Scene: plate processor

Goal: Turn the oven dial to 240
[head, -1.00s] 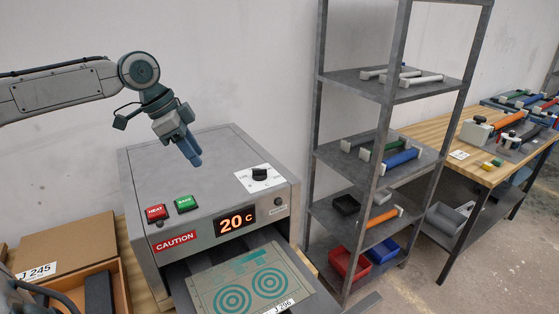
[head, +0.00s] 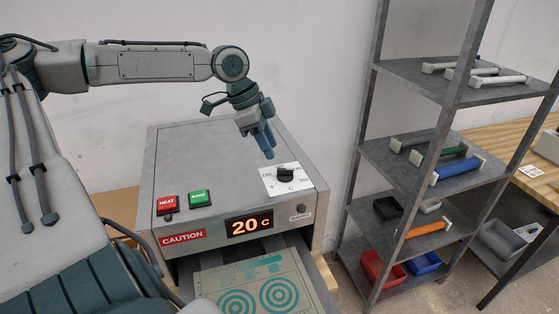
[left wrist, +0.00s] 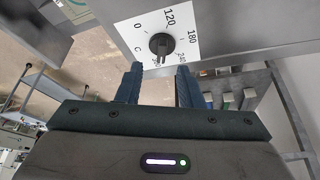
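The grey oven (head: 190,150) has a black dial (head: 286,175) on a white scale plate at its top right. In the left wrist view the dial (left wrist: 162,44) stands amid the marks 0, 120, 180 and 240; the mark below it is partly hidden, and I cannot tell exactly where its pointer stands. The orange display (head: 249,226) reads 20 C. My left gripper (head: 269,154) is just behind and above the dial, pointing down. In the left wrist view its blue fingers (left wrist: 159,70) are apart and empty, with the dial ahead between them. My right gripper is not in view.
A red HEAT button (head: 167,204) and a green BAKE button (head: 200,198) sit left of the dial. A plate with teal rings (head: 222,282) lies in the open drawer below. A metal shelf (head: 415,75) with handles and bins stands close on the right.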

